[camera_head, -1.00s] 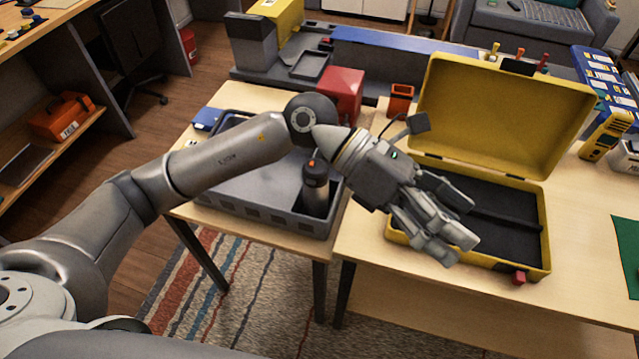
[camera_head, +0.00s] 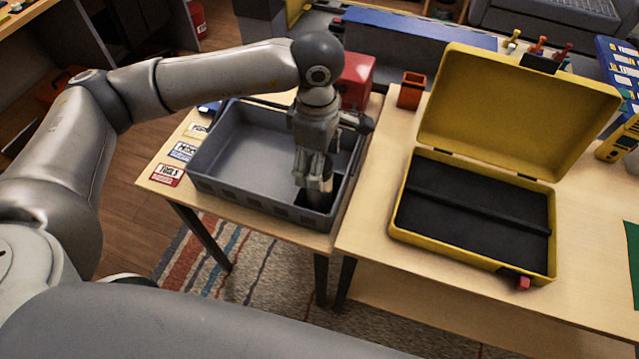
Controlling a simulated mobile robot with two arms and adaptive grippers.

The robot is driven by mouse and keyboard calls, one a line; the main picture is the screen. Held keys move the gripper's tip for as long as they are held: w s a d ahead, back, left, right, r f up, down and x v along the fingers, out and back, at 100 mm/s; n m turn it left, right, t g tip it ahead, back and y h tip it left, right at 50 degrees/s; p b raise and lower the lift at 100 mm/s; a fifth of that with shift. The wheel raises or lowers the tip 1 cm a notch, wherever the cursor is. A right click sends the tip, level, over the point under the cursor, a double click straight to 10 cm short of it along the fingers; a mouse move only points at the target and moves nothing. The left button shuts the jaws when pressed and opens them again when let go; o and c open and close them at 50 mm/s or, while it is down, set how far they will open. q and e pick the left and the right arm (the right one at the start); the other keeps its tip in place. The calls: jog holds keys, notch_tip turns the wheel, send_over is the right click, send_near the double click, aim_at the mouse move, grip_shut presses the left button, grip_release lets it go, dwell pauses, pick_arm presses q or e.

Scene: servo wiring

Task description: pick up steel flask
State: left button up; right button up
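My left gripper (camera_head: 314,172) points down into the front right corner of the grey crate (camera_head: 240,200), over the steel flask. The flask (camera_head: 324,185) is almost wholly hidden behind the fingers; only a small bit of its metal body seems to show low between them. The fingers are at the flask, but I cannot tell whether they are closed on it. My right gripper is not in view.
The crate's left part is empty. An open yellow case (camera_head: 400,215) with a dark lining stands on the table to the right. A red box (camera_head: 357,80) and an orange bin (camera_head: 411,90) stand behind. Label cards (camera_head: 167,174) lie left of the crate.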

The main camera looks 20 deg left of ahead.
pick_arm(q)
jog(key=f, duration=0.2)
jog(key=f+p, duration=0.2)
jog(key=f, duration=0.1)
jog(key=shift+w+d+f, duration=0.1)
jog(key=shift+w+f, duration=0.25)
jog(key=c, duration=1.3)
